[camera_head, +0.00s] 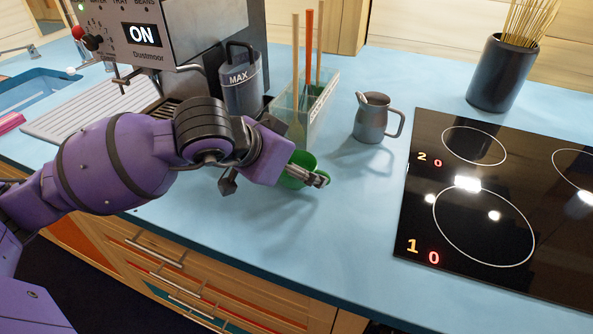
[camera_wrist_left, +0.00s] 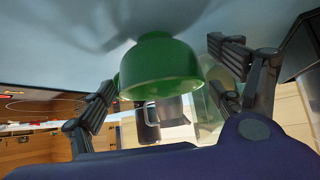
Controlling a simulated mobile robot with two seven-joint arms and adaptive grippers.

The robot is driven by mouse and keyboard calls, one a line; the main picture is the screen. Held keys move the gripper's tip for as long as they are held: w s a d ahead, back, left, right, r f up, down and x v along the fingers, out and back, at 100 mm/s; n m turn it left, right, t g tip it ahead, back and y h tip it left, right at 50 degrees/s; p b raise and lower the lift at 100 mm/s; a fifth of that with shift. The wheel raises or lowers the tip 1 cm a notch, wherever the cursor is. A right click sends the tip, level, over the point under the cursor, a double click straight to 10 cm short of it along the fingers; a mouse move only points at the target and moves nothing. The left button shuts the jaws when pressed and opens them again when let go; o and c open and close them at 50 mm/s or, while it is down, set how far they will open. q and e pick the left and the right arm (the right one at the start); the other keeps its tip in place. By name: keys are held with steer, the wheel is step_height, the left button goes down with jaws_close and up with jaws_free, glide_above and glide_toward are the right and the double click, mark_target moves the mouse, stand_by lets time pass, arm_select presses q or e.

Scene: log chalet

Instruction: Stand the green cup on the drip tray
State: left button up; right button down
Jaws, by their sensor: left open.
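The green cup (camera_head: 296,172) stands on the blue worktop, partly covered by my left gripper. My left gripper (camera_head: 311,177) is open at the cup. In the left wrist view, which is upside down, the cup (camera_wrist_left: 160,68) lies between the two spread fingers of the gripper (camera_wrist_left: 168,88), with a gap on the right finger's side. The drip tray (camera_head: 165,106) is the dark grille under the coffee machine, partly hidden behind my left arm. My right gripper is not in view.
The coffee machine (camera_head: 205,38) and a grey MAX container (camera_head: 240,85) stand behind my arm. A clear holder (camera_head: 318,112) with utensils stands behind the cup. A metal jug (camera_head: 371,122) and a black hob (camera_head: 480,210) are to the right. The front worktop is clear.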

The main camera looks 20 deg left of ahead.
arm_select(q)
steer(key=c, duration=1.5)
steer(key=shift+o, duration=0.2)
steer(key=shift+r, duration=0.15)
